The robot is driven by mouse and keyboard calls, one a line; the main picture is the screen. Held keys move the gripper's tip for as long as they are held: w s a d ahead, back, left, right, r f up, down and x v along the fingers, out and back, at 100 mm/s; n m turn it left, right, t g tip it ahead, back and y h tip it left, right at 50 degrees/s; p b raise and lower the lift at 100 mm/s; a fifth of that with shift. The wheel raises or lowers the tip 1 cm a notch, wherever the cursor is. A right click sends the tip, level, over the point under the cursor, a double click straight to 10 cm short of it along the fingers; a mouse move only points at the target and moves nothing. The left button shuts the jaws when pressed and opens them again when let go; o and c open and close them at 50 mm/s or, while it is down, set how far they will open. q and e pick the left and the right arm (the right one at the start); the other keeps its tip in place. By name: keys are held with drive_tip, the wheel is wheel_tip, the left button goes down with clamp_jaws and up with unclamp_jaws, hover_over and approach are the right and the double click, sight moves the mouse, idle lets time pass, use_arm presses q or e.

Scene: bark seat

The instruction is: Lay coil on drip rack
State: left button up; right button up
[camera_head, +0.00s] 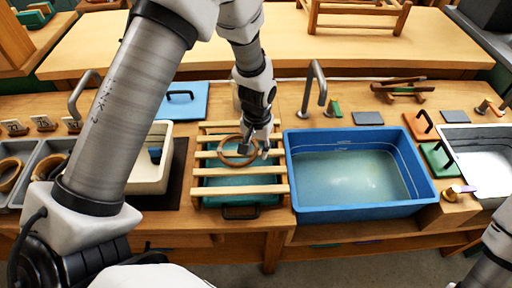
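The coil (225,160), a thin brown ring, is at the middle of the drip rack, over its wooden slats. The drip rack (225,190) is a set of pale slats above a teal tray. My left gripper (257,151) points down at the coil's right side. Its fingers look spread apart, with the coil's right edge close to them. Whether the coil touches every slat under it is too small to tell. Only part of my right arm shows at the lower right corner; its gripper is out of view.
A blue basin (350,214) of water stands right of the rack, under a grey tap (316,85). A cream basin (152,177) is on the left. Grey bins (37,165) with coils stand at the far left.

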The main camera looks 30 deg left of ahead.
use_arm(q)
drive_tip(key=shift+w+r, duration=0.15)
drive_tip(key=shift+r, duration=0.2)
wheel_tip(320, 180, up, 11)
drive_tip(key=shift+b, duration=0.45)
